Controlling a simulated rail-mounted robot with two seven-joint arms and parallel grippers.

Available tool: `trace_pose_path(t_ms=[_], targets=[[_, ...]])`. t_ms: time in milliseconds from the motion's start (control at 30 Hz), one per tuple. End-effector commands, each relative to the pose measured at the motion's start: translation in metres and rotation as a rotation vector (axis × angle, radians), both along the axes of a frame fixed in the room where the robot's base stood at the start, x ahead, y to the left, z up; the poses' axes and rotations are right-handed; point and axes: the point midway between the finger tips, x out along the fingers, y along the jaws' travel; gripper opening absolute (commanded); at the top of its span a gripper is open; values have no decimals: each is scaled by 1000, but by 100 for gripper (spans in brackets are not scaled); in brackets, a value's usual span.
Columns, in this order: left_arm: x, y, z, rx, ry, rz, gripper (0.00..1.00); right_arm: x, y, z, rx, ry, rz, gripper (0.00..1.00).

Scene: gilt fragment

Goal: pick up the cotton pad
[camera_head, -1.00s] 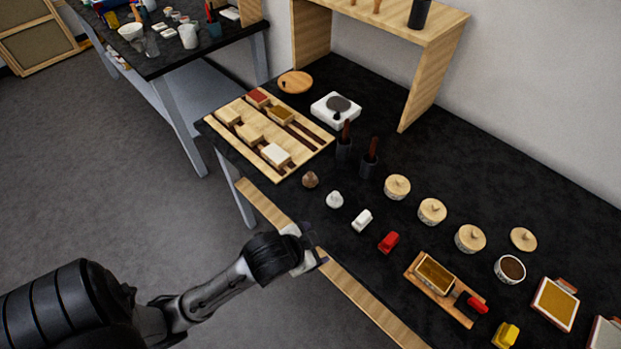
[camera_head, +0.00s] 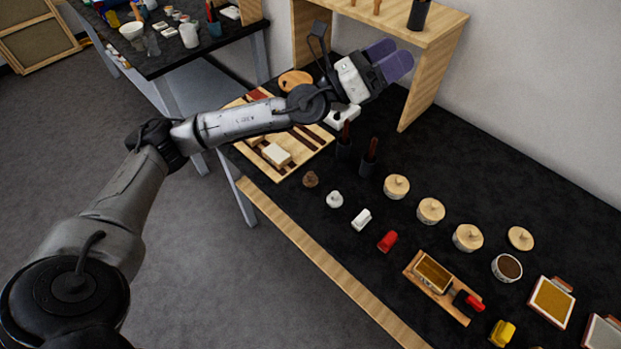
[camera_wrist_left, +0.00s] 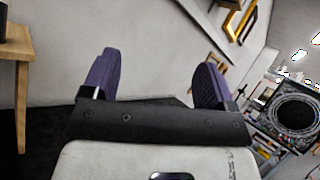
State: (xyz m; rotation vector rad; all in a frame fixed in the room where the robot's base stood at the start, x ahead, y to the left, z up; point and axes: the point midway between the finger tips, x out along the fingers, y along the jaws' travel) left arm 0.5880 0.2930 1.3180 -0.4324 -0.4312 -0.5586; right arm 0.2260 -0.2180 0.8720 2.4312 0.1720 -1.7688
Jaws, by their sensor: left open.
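Several small pads lie in a diagonal row on the black table. A rounded white one (camera_head: 334,199) looks most like the cotton pad, though a blockier white piece (camera_head: 361,219) lies beside it and I cannot be sure which it is. My left gripper (camera_head: 393,58) is raised in front of the wooden shelf, far behind and above both. It is open, and its purple fingers stand apart and empty in the left wrist view (camera_wrist_left: 158,78). That view shows the wall and no pad. My right gripper is not in view.
The wooden shelf (camera_head: 420,90) stands close to my left gripper. Dark holders with tools (camera_head: 367,163), lidded jars (camera_head: 396,187), a red pad (camera_head: 388,241) and a wooden tray (camera_head: 276,179) share the table. A wooden strip (camera_head: 320,265) runs along its front edge.

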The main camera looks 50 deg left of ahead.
Motion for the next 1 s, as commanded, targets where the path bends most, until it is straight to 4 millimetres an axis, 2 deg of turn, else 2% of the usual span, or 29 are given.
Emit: trace_pose_path(t_ms=[33,100,267,367,500,600,733,900,1000], targets=[[5,-5,-21,182,6,6,80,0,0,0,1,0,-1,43],[9,-12,-53,442,11,2,80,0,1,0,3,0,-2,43],[13,-14,-130,1016,14,-51,80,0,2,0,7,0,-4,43],[11,-1,-177,1362,14,-119,80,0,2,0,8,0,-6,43],[0,32,-229,1815,7,-268,80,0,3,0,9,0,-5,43],[-14,60,-255,2098,-3,-430,80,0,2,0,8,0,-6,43],[-37,91,-275,2371,-45,-695,80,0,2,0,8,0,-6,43],[-68,116,-285,2525,-166,-1073,80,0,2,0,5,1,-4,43],[-77,121,-286,2546,-265,-1203,80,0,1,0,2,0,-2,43]])
